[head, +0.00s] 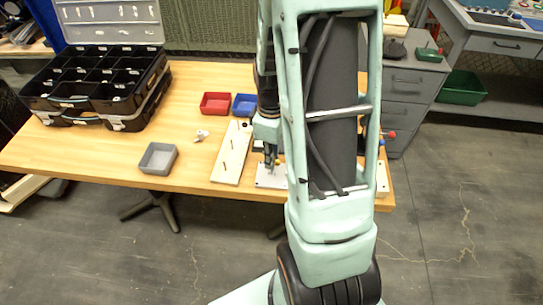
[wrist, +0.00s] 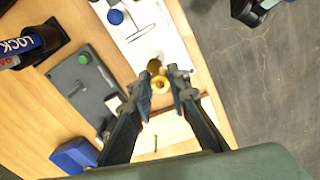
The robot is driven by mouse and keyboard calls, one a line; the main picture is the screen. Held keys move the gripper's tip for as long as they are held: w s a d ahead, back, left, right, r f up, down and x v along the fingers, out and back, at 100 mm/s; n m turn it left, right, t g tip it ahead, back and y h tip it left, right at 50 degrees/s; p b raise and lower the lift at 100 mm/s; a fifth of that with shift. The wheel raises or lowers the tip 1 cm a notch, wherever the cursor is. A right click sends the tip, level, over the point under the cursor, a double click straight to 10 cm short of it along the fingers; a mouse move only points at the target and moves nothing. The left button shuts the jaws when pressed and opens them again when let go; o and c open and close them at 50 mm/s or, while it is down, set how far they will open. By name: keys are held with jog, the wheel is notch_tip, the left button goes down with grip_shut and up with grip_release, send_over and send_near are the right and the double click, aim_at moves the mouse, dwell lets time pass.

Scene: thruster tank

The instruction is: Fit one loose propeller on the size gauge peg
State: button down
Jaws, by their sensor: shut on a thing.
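My gripper (wrist: 160,88) is shut on a small brass-coloured propeller (wrist: 160,83), held between the fingertips in the wrist view. Another brass-coloured round part shows just beyond it; I cannot tell whether it belongs to the same piece. In the head view my gripper (head: 270,162) is over a white plate (head: 265,183), partly hidden by my arm. A pale wooden board (head: 226,172) with several thin upright pegs lies to its left. I cannot tell which peg is the size gauge peg. A small whitish part (head: 201,135) lies loose on the table.
A grey tray (head: 147,168), red tray (head: 215,103) and blue tray (head: 244,105) stand on the table. A black compartment case (head: 100,90) stands open at the back left. A grey plate with a green knob (wrist: 83,59) and a blue cylinder (wrist: 28,45) lie near my gripper.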

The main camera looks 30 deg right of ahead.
aim_at(272, 174)
jog(key=shift+f+b, duration=0.4)
jog(key=shift+f, duration=0.15)
jog(key=shift+f, duration=0.25)
jog(key=shift+f+b, duration=0.4)
jog(key=shift+b, duration=0.15)
jog(key=shift+f, duration=0.2)
jog(key=shift+f+b, duration=0.55)
jog(key=shift+b, duration=0.1)
jog(key=shift+f, duration=0.15)
dwell(0.3)
jog(key=shift+f+b, duration=0.3)
jog(key=shift+b, duration=0.1)
jog(key=c, duration=1.8)
grip_release()
